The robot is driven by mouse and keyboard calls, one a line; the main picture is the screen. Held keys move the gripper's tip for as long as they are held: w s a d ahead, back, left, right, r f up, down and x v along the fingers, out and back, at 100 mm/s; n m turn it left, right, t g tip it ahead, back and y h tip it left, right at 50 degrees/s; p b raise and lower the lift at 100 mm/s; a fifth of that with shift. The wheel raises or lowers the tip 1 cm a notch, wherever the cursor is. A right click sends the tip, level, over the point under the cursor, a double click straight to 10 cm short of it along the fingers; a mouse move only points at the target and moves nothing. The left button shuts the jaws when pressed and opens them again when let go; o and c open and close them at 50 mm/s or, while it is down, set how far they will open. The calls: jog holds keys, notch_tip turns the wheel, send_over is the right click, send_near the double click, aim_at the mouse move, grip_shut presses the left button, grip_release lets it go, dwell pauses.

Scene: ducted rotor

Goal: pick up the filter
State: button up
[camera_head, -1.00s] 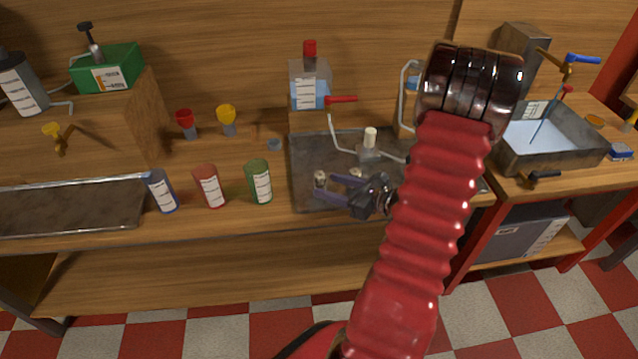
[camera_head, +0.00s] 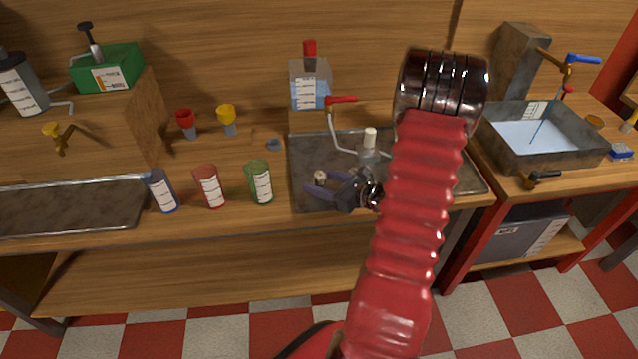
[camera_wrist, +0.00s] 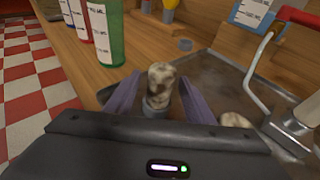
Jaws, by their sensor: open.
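A short mottled beige and brown cylinder, which I take to be the filter (camera_wrist: 160,78), stands upright with a grey lower part in the wrist view. In the head view the filter (camera_head: 320,176) is small, on the front left part of the metal tray (camera_head: 303,150). My gripper (camera_wrist: 158,88) is open, with one purple finger on each side of the filter. I cannot tell whether either finger touches it. In the head view my gripper (camera_head: 314,183) is low over the tray, coming from the right.
A second mottled piece (camera_wrist: 236,120) lies right of my gripper. Green (camera_head: 259,182), red (camera_head: 208,186) and blue (camera_head: 160,190) labelled cups stand left of the tray. A water basin (camera_head: 505,152) is at right.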

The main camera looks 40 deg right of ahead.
aim_at(319, 174)
jog(key=shift+c, duration=0.4)
jog(key=c, duration=1.1)
jog(key=shift+o, duration=0.2)
jog(key=shift+r, duration=0.1)
jog(key=shift+r, duration=4.95)
jog(key=shift+w+a, duration=0.1)
jog(key=shift+a, duration=0.05)
